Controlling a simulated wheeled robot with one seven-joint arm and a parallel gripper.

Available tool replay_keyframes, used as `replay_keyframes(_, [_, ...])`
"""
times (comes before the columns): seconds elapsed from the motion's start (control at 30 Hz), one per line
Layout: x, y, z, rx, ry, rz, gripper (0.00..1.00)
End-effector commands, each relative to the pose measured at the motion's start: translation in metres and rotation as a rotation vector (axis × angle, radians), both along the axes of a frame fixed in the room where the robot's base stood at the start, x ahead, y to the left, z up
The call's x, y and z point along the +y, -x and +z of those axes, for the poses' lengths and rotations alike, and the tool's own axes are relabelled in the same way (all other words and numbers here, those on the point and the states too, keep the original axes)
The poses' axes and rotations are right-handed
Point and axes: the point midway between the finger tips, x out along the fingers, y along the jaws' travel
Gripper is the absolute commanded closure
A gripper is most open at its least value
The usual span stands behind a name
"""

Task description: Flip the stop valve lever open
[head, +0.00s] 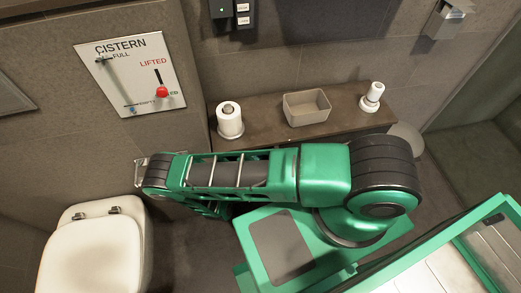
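No part in view is clearly marked as the stop valve lever. A white panel (130,72) on the left wall is headed "CISTERN". It has a red knob (162,91) at the lower end of a dark slot, below the word "LIFTED". A small dark handle-like part (103,59) is at its upper left, near "FULL". My arm stretches left across the picture, and my gripper (141,172) is at its left end, below the panel and apart from it. Its fingers are small and unclear, so I cannot tell whether they are open. The wall behind my arm is partly hidden.
A white toilet (95,258) with closed lid stands at the lower left, below my gripper. A brown shelf (262,130) behind my arm holds a toilet roll (229,120), a beige box (307,107) and a white stacked item (372,97). A dark wall unit (232,14) is above.

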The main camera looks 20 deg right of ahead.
Motion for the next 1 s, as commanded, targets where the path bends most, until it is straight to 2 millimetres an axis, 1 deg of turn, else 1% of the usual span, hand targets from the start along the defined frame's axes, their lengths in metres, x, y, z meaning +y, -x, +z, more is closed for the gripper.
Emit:
replay_keyframes(0.13, [-0.006,-0.004,-0.001,-0.001,0.0,-0.001,0.71])
replay_keyframes(0.4, [-0.007,-0.004,-0.001,-0.001,0.0,-0.001,0.71])
replay_keyframes(0.47, [-0.007,-0.004,-0.001,-0.001,0.0,-0.001,0.85])
replay_keyframes(0.5, [-0.007,-0.004,-0.001,-0.001,-0.001,0.0,0.95])
replay_keyframes(0.53, [-0.006,-0.004,-0.001,-0.001,-0.001,0.0,1.0])
replay_keyframes(0.63, [-0.006,-0.004,-0.001,-0.001,-0.001,0.0,1.0])
replay_keyframes(0.67, [0.006,-0.005,-0.001,-0.003,-0.004,0.006,1.0])
replay_keyframes(0.7, [0.001,-0.004,-0.001,-0.001,-0.003,0.004,1.0])
replay_keyframes(0.87, [-0.002,-0.005,0.0,0.002,0.013,0.005,1.0])
replay_keyframes(1.0, [-0.006,-0.004,0.004,0.012,0.057,0.001,1.0])
